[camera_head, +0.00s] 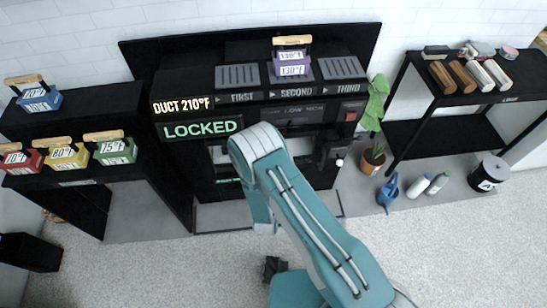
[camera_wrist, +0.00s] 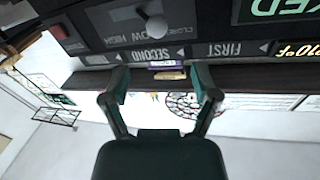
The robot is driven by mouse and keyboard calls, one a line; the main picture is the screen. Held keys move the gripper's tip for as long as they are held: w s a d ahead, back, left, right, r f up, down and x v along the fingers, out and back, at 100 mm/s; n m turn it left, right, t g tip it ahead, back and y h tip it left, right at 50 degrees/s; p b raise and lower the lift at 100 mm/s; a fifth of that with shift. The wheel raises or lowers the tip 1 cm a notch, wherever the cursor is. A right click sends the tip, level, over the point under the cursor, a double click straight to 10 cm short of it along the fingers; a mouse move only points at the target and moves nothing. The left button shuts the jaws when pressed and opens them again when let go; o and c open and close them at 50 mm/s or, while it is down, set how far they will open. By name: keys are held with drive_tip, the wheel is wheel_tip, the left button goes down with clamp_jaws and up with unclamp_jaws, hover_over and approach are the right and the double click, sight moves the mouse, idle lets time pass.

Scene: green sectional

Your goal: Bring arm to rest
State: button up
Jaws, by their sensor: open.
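My teal arm (camera_head: 310,220) rises from the bottom of the head view and bends over in front of the black console (camera_head: 170,90). My gripper is hidden behind the arm in the head view. In the wrist view my gripper (camera_wrist: 160,90) is open, its two fingers apart with nothing held between them. The console's panel with a round knob (camera_wrist: 157,26) and the labels SECOND and FIRST appears upside down just beyond the fingers.
A LOCKED sign (camera_head: 202,128) glows on the console. A purple weight block (camera_head: 291,66) stands on its top. Coloured blocks (camera_head: 68,157) sit on a left shelf. A potted plant (camera_head: 373,156), watering can (camera_head: 388,192) and bottles are at right.

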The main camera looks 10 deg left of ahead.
drive_tip(key=shift+s, duration=0.25)
idle(0.3)
drive_tip(key=w+d+r+g, duration=0.1)
drive_tip(key=w+r+g, duration=0.15)
drive_tip(key=r, duration=0.45)
drive_tip(key=w+d+r+m+g, duration=0.1)
drive_tip(key=w+r, duration=0.3)
drive_tip(key=r, duration=0.3)
drive_tip(key=w+d+r+g, duration=0.1)
drive_tip(key=w+r+g, duration=0.15)
drive_tip(key=r, duration=0.45)
drive_tip(key=s+d+r+n+g+y, duration=0.1)
drive_tip(key=s+d+r, duration=0.25)
drive_tip(key=r, duration=0.35)
drive_tip(key=s+d+r+g+y, duration=0.1)
drive_tip(key=s+d+r, duration=0.1)
drive_tip(key=d+r, duration=0.3)
drive_tip(key=s+d+r+g+h, duration=0.1)
drive_tip(key=s+d+r, duration=0.2)
drive_tip(key=s, duration=0.5)
drive_tip(key=s+d+r+n+g+h, duration=0.1)
drive_tip(key=s+d+r+g, duration=0.1)
drive_tip(key=s+d, duration=0.3)
drive_tip(key=s+d+r+g+h, duration=0.1)
drive_tip(key=s+d+r, duration=0.3)
drive_tip(key=s, duration=0.8)
drive_tip(key=shift+s+d+n, duration=0.25)
drive_tip(key=shift+d+n, duration=0.05)
drive_tip(key=shift+d, duration=0.05)
